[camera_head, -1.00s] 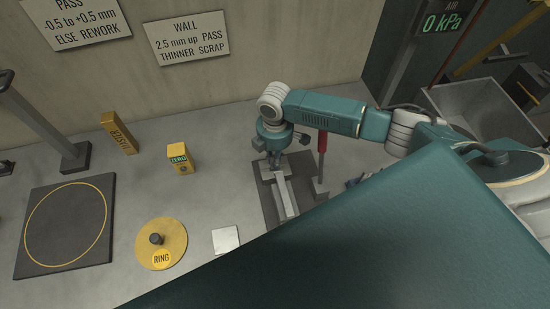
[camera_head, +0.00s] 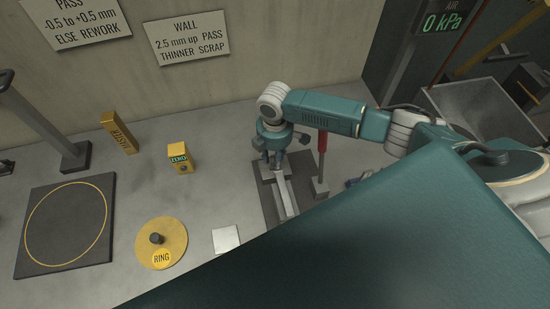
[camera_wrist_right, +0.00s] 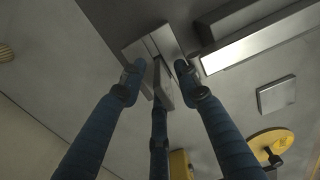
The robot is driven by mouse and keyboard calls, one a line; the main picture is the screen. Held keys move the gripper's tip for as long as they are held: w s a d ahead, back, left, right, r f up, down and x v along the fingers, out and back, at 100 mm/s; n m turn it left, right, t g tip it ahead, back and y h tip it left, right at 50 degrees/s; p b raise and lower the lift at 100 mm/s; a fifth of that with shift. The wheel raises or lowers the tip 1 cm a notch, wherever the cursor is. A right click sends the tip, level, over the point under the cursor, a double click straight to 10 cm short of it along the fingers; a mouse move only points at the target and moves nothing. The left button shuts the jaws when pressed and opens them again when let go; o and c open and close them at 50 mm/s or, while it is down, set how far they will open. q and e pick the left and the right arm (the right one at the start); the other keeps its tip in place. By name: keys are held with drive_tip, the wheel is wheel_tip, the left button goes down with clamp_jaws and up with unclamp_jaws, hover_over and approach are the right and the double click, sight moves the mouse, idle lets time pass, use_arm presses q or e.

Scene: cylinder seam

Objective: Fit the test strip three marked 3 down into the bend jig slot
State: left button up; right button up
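My right gripper (camera_head: 276,160) is over the far end of the dark mat in the head view, pointing down. In the right wrist view its blue fingers (camera_wrist_right: 159,78) surround a narrow grey metal piece (camera_wrist_right: 165,88), which looks like the test strip. No number shows on it. Whether the fingers press on it is unclear. Just beyond the tips is a grey metal block (camera_wrist_right: 134,50) with a lengthwise line, apparently the bend jig; in the head view it shows under the gripper (camera_head: 266,174). The strip's lower end meets or overlaps the block; its depth is unclear. My left gripper is not identifiable.
A long metal bar (camera_head: 286,198) lies on the mat (camera_head: 270,210). A red-handled tool (camera_head: 322,160) stands close to the right. A bare metal plate (camera_head: 225,239), yellow ring disc (camera_head: 180,240) and yellow ZERO block (camera_head: 180,160) are to the left. My teal body covers the lower right.

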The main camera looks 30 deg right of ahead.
wheel_tip(320, 180, up, 12)
idle(0.5)
